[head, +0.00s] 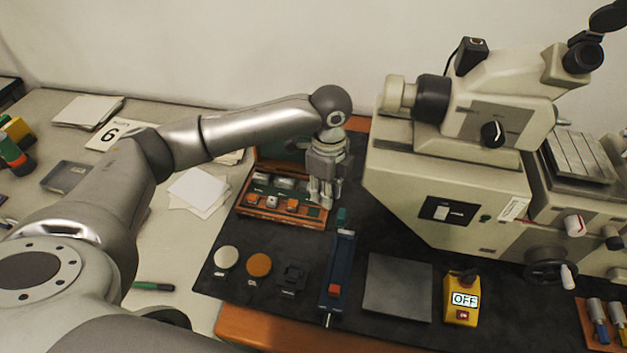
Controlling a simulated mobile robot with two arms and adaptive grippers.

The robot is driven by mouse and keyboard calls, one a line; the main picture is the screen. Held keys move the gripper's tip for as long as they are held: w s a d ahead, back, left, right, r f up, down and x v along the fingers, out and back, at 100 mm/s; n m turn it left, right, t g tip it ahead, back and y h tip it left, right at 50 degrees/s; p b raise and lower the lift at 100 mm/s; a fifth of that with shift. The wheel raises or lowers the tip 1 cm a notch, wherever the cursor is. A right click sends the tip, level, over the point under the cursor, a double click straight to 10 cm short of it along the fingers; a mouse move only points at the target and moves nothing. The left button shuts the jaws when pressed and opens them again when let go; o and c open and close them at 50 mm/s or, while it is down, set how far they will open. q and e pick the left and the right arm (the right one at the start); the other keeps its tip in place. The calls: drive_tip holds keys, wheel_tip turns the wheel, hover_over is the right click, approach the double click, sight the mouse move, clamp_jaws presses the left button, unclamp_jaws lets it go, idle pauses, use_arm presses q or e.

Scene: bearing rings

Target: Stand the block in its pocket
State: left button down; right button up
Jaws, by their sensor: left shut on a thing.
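A wooden case (283,217) with a green inside lies open behind the row of small items on the dark mat. Several metal and orange-marked blocks (291,204) sit in its pockets. My left gripper (321,203) points down over the right end of the case. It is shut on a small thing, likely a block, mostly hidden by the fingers. I cannot tell whether that thing touches a pocket. My right gripper is not in view.
A large measuring machine (450,190) stands close to the right of the gripper. A blue vise-like tool (338,275), a grey plate (398,287), a yellow OFF box (461,298), and white (226,258) and orange (258,265) discs lie in front. Papers (198,190) lie left.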

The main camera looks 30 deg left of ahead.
use_arm(q)
drive_tip(key=w+a+f+m, duration=0.1)
drive_tip(key=f+m, duration=0.2)
drive_tip(key=m, duration=0.1)
drive_tip(key=w+a+f+m+b, duration=0.1)
drive_tip(key=a+f+m, duration=0.1)
drive_tip(key=f+m, duration=0.2)
drive_tip(key=w+a+f+m, duration=0.2)
drive_tip(key=f+m, duration=0.1)
drive_tip(key=m, duration=0.3)
drive_tip(key=shift+a+f+b, duration=0.15)
drive_tip(key=shift+b, duration=0.2)
drive_tip(key=shift+f, duration=0.65)
drive_tip(key=shift+p, duration=0.35)
idle(0.8)
drive_tip(key=shift+f, duration=0.4)
idle(0.8)
drive_tip(key=c, duration=1.2)
unclamp_jaws()
